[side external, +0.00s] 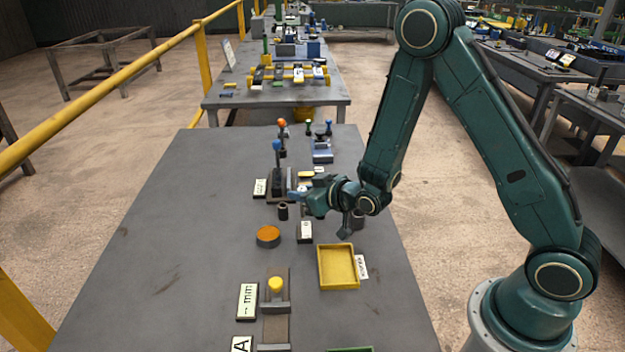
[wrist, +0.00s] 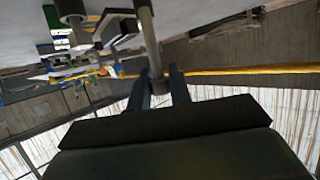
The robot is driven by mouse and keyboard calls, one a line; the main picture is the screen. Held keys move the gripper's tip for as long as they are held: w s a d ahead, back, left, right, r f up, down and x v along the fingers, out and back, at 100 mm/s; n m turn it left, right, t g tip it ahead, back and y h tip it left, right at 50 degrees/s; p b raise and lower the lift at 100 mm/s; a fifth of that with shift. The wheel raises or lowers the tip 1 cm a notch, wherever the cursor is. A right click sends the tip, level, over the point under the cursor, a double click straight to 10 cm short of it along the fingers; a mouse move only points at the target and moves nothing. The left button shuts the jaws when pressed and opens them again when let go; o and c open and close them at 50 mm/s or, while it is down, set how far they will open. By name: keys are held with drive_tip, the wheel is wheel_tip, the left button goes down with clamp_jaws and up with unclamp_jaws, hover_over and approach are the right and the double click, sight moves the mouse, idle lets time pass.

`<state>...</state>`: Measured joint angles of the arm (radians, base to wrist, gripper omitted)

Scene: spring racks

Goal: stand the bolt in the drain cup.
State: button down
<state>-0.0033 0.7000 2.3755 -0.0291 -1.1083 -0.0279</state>
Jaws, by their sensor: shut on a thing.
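My gripper (wrist: 160,88) is shut on the bolt (wrist: 150,45), a grey rod between its two fingers in the wrist view. The rod runs toward the top edge of that view, where a wider end is cut off. In the side view my gripper (side external: 298,198) is low over the table, and the bolt is too small there to make out. A small dark cylinder (side external: 283,212), which looks like the drain cup, stands just below and left of the gripper. A dark cylinder (wrist: 70,8) also shows at the top left of the wrist view, apart from the bolt.
An orange round pad (side external: 268,237), a white label block (side external: 306,233) and a yellow tray (side external: 338,267) lie nearer on the table (side external: 170,250). A lever stand (side external: 277,178) is close beyond the gripper. The table's left side is clear.

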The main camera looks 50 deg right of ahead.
drive_tip(key=shift+s+d, duration=0.25)
drive_tip(key=shift+d, duration=0.05)
